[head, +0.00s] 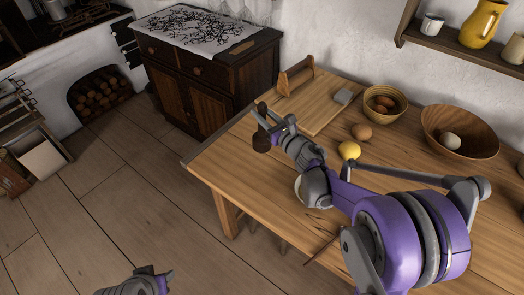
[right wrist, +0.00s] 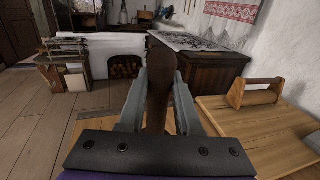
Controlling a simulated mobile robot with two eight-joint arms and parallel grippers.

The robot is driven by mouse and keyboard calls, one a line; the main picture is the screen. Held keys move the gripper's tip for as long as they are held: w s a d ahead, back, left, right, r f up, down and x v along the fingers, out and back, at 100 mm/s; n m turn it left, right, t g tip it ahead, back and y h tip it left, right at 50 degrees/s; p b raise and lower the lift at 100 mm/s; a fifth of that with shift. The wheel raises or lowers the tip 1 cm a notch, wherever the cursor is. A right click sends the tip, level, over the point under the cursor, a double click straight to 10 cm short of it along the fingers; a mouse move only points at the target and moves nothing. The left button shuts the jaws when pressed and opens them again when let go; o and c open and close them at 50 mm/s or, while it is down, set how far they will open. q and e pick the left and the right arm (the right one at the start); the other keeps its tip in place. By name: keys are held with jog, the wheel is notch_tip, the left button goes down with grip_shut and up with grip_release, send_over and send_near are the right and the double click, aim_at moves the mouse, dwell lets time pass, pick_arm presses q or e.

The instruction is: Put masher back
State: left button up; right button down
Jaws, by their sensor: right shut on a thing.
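The dark brown wooden masher (right wrist: 158,85) stands upright between the fingers of my right gripper (right wrist: 157,105) in the right wrist view. In the head view my right gripper (head: 275,130) is shut on the masher (head: 262,142), near the table's far left edge. The gripper hides the masher's middle. My left gripper (head: 148,282) shows only partly at the bottom of the head view, over the floor; its fingers are too unclear to judge.
The wooden table (head: 235,155) carries a board (head: 325,105) with a wooden rack (head: 296,78), a small bowl (head: 384,102), a lemon (head: 349,150), an egg (head: 362,132) and a large bowl (head: 460,132). A dark cabinet (head: 215,85) stands behind.

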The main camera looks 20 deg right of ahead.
aim_at(265, 135)
notch_tip(265, 135, down, 4)
jog(key=shift+w+f, duration=0.15)
jog(key=shift+f+b, duration=0.35)
jog(key=shift+f, duration=1.7)
jog(key=c, duration=1)
grip_release()
jog(key=shift+f, duration=0.15)
jog(key=shift+c, duration=0.2)
jog(key=o, duration=0.4)
jog(key=shift+o, duration=0.2)
